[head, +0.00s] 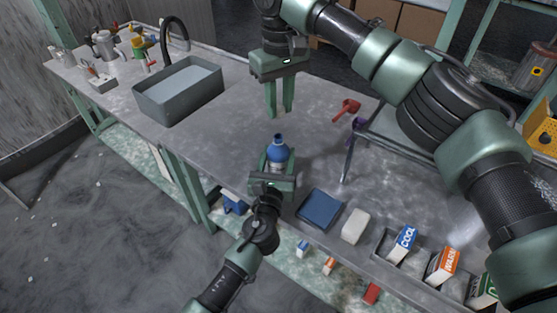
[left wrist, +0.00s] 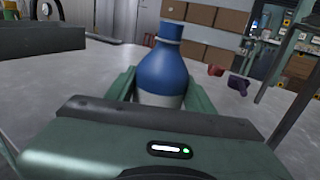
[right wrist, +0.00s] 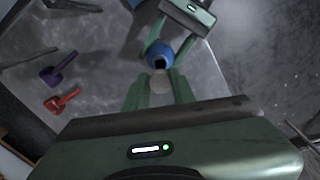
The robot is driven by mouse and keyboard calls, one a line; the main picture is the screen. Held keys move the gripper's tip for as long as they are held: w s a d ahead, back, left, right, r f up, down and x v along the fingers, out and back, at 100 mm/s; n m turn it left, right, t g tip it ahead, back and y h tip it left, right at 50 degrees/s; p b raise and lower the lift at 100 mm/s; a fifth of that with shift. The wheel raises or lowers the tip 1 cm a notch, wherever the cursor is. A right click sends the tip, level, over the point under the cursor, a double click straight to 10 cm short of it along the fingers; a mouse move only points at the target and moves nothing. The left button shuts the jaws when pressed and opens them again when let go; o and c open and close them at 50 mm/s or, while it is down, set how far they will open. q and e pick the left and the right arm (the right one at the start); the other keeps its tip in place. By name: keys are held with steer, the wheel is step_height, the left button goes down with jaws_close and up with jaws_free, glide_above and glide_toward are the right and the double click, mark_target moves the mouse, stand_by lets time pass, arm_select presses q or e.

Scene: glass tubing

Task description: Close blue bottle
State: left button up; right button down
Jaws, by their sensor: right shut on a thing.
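The blue bottle (head: 278,151) stands upright near the front edge of the table, with a pale band low on its body. It also shows in the left wrist view (left wrist: 164,72). My left gripper (head: 278,158) has its fingers closed against both sides of the bottle. In the right wrist view the bottle (right wrist: 160,50) has a dark opening at its top. My right gripper (head: 280,114) points down above and behind the bottle, apart from it. It is shut on a small pale grey thing (right wrist: 160,86), perhaps the cap; its details are unclear.
A red scoop-like thing (head: 346,110) and a purple one (head: 357,124) lie right of my right gripper, near a metal frame (head: 349,160). A blue box (head: 320,208), a white block (head: 355,226) and cartons (head: 402,243) line the front right. A sink (head: 178,90) is at left.

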arm_select(q)
jaws_close()
arm_select(e)
glide_above(279, 138)
steer(key=shift+w+f, duration=0.1)
steer(key=shift+f, duration=2.4)
steer(key=shift+d, duration=0.1)
steer(key=shift+f, duration=0.9)
steer(key=shift+f, duration=0.55)
